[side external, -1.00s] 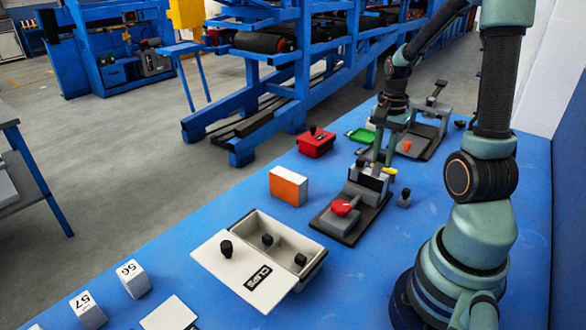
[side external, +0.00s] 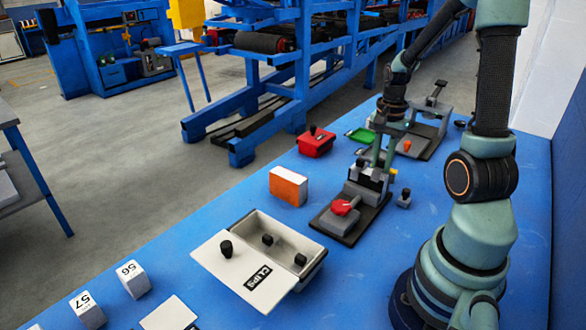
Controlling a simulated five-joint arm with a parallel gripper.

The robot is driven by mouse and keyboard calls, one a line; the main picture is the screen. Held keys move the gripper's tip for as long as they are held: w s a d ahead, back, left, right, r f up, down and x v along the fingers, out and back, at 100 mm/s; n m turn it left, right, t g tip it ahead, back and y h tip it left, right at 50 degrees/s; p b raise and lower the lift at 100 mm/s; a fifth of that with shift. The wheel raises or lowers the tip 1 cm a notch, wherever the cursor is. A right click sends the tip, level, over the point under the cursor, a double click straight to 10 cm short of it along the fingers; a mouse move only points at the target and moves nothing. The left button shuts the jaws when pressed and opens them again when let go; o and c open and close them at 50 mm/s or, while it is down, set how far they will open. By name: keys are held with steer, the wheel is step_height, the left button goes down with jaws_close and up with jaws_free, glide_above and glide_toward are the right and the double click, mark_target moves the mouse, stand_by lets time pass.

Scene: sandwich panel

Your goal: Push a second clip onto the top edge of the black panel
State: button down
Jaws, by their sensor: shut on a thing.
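The black panel (side external: 365,182) stands in a grey fixture (side external: 350,208) with a red knob on a dark base. It is small in the picture and largely covered by my gripper. My gripper (side external: 374,166) is at the panel's top edge, fingers pointing down. It is shut on a small dark clip, mostly hidden between the fingers. Another small dark clip (side external: 360,163) shows at the left end of the top edge. Whether the held clip is seated on the edge or only touching it, I cannot tell.
An open box of clips (side external: 314,268) stands in front, its lid (side external: 219,262) tilted beside it. An orange and white block (side external: 288,187), a red box (side external: 316,144) and a green tray (side external: 359,135) lie left of and behind the fixture. A small grey block (side external: 404,198) stands right of it.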

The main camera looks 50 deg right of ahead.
mark_target(382, 159)
steer(key=shift+f, duration=0.85)
stand_by(1.1)
steer(key=c, duration=0.6)
jaws_free()
steer(key=shift+o, duration=0.5)
steer(key=shift+s+a+f, duration=0.1)
steer(key=shift+s, duration=0.05)
steer(key=shift+r, duration=3.9)
